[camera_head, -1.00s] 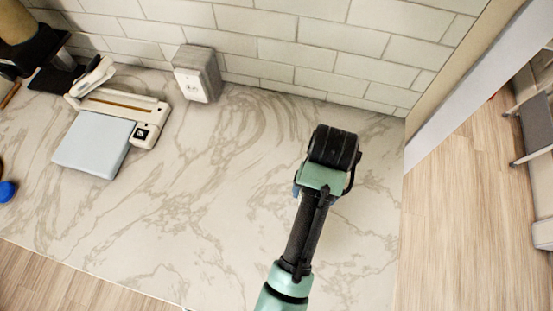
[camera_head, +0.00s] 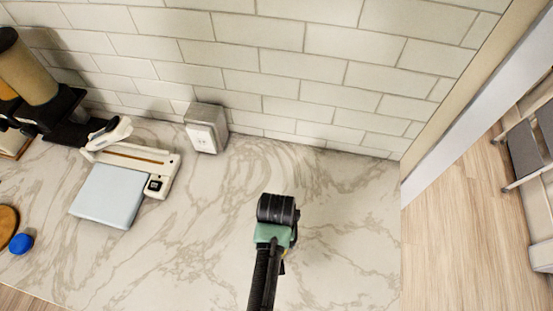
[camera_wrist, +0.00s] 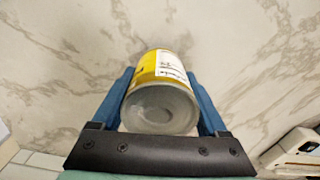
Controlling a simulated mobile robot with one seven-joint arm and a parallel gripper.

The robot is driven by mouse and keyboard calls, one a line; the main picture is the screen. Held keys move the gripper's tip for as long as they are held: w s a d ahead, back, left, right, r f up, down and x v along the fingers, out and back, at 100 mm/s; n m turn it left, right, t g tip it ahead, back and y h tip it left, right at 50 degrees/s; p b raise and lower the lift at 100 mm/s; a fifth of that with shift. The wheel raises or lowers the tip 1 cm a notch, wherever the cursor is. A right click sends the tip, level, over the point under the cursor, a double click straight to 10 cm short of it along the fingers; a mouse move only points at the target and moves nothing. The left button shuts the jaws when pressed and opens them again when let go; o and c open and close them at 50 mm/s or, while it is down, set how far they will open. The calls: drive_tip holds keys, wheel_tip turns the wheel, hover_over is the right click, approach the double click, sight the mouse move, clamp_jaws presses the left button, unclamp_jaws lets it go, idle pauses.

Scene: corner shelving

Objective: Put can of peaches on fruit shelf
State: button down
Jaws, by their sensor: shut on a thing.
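A can (camera_wrist: 163,92) with a yellow and white label and a bare metal end shows in the wrist view. It sits between the two blue fingers of my gripper (camera_wrist: 161,95), which is shut on it. The label text is too small to read surely as peaches. In the head view my gripper (camera_head: 277,212) is over the marble counter, right of the middle, and its wrist hides the can. I cannot tell whether the can touches the counter. No fruit shelf shows in either view.
A white device with a pale blue plate (camera_head: 108,195) stands on the marble counter (camera_head: 340,240) at left, with a grey outlet box (camera_head: 206,128) by the tiled wall. A blue round thing (camera_head: 21,243) lies far left. The counter's right part is clear; wood floor lies beyond its right edge.

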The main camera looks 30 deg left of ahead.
drive_tip(key=shift+w+f, duration=0.1)
drive_tip(key=shift+f, duration=0.4)
drive_tip(key=shift+f, duration=0.2)
unclamp_jaws()
drive_tip(key=shift+r, duration=0.1)
wheel_tip(320, 180, up, 12)
drive_tip(key=shift+r+b, duration=0.1)
drive_tip(key=shift+b, duration=0.4)
